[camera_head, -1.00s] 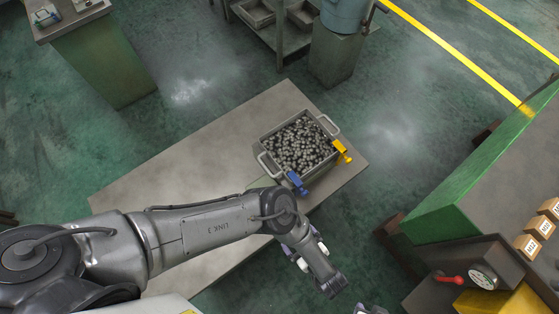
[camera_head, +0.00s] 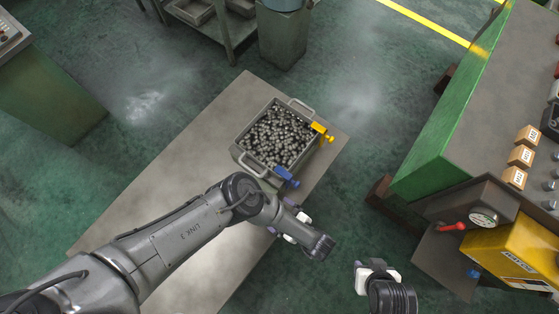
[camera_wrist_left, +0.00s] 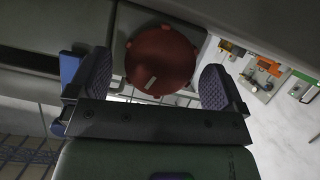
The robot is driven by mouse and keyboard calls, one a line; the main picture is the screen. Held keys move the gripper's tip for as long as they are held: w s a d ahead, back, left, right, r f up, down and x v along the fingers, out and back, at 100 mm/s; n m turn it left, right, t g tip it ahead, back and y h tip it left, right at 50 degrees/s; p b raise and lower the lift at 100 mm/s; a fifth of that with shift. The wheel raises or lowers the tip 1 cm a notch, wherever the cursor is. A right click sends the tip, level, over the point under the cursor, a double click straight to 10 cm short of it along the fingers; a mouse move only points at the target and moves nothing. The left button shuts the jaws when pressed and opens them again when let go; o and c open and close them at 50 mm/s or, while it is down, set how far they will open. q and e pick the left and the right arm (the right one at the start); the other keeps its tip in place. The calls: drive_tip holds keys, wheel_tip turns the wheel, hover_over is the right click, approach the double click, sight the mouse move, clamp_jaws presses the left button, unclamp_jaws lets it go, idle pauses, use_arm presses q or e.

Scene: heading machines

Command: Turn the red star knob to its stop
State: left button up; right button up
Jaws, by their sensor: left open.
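The red star knob (camera_wrist_left: 162,58) shows in the left wrist view as a round red cap with small lobes at its rim and a pale mark on its face. It sits in front of a grey panel. My left gripper (camera_wrist_left: 157,78) is open, with one dark finger on either side of the knob. Gaps show between the fingers and the knob, and I cannot tell how far away it is in depth. In the head view my left arm comes in from the left, but its fingers are hidden. I cannot make out the knob there.
In the head view a bin of metal parts (camera_head: 250,150) with blue and yellow clamps stands on a grey table (camera_head: 140,200). At right is a green machine bench (camera_head: 440,130) with small labelled boxes (camera_head: 521,156), a red lever (camera_head: 452,227) and a gauge (camera_head: 484,217). Open floor lies between.

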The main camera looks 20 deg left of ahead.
use_arm(q)
drive_tip(key=shift+c, duration=0.2)
drive_tip(key=c, duration=0.9)
drive_tip(key=shift+w+d+f+m+g+y+b, duration=0.15)
drive_tip(key=shift+m+g+b, duration=0.35)
drive_tip(key=shift+b, duration=0.45)
drive_tip(key=shift+w+a+f+m+g+y+b, duration=0.15)
drive_tip(key=shift+m+g+b, duration=0.15)
drive_tip(key=shift+m+b, duration=0.5)
drive_tip(key=shift+d+r+m+g+y+b, duration=0.15)
drive_tip(key=shift+m+g+y+b, duration=0.65)
drive_tip(key=shift+b, duration=0.9)
drive_tip(key=shift+m+h, duration=0.3)
drive_tip(key=shift+r, duration=0.1)
drive_tip(key=o, duration=0.9)
drive_tip(key=shift+o, duration=0.2)
